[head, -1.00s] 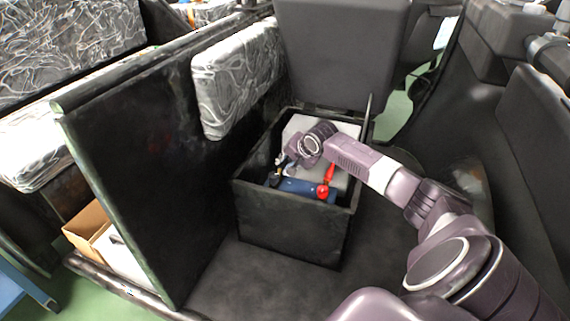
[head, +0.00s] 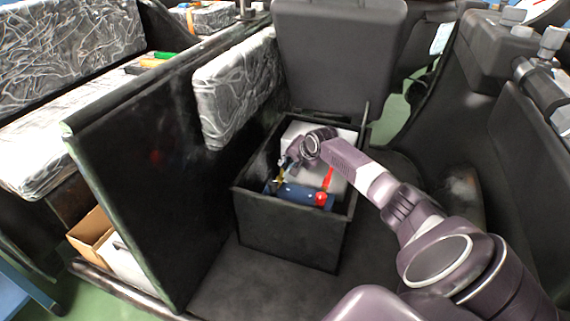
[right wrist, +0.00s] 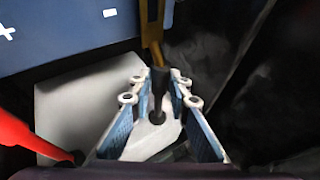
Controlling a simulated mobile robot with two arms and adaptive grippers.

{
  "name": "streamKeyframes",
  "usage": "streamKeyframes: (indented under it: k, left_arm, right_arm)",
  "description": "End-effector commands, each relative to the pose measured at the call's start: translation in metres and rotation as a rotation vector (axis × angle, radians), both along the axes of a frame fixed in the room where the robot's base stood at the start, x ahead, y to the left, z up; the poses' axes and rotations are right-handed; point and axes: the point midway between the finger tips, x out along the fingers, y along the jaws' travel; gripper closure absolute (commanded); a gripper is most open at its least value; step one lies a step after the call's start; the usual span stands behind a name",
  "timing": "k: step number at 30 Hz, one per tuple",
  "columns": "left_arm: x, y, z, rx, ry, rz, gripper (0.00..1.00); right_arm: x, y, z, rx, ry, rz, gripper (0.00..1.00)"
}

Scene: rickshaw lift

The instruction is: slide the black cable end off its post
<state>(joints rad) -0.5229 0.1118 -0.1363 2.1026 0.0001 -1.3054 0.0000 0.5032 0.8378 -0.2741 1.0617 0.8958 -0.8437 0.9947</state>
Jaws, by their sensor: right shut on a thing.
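The black cable end (right wrist: 160,82) stands between the two fingers of my right gripper (right wrist: 158,92) in the right wrist view. The gripper is shut on it. A yellow metal strip (right wrist: 151,28) runs from the blue battery (right wrist: 60,28) to the top of the cable end. I cannot tell whether the cable end is still around the post there. In the head view my right gripper (head: 284,166) reaches down inside the black box, at the left end of the blue battery (head: 293,192). My left gripper is not in view.
The open black box (head: 290,232) has walls close around the gripper, with its raised lid (head: 338,50) behind. A red cable (right wrist: 30,138) lies left of the gripper in the wrist view. A dark partition (head: 150,170) stands left of the box.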

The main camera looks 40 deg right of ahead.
Motion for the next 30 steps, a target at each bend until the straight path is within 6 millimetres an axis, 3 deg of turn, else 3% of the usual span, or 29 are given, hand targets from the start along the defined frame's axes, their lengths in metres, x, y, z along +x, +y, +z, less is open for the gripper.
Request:
streamKeyframes:
  k: [5,17,18,21,30]
  left_arm:
    - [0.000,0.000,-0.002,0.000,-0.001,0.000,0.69]
    - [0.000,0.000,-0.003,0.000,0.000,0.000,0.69]
    - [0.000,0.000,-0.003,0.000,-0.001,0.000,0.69]
    - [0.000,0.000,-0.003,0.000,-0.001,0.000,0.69]
    - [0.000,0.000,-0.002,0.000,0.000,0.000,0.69]
  right_arm:
    - [0.008,-0.015,0.001,-0.001,-0.004,-0.004,1.00]
    - [0.009,-0.019,0.002,-0.006,-0.006,-0.003,1.00]
    - [0.009,-0.020,0.002,-0.006,-0.007,-0.002,0.79]
    - [0.009,-0.019,0.002,-0.004,-0.006,-0.001,0.68]
    - [0.008,-0.017,0.000,-0.001,-0.001,0.001,0.66]
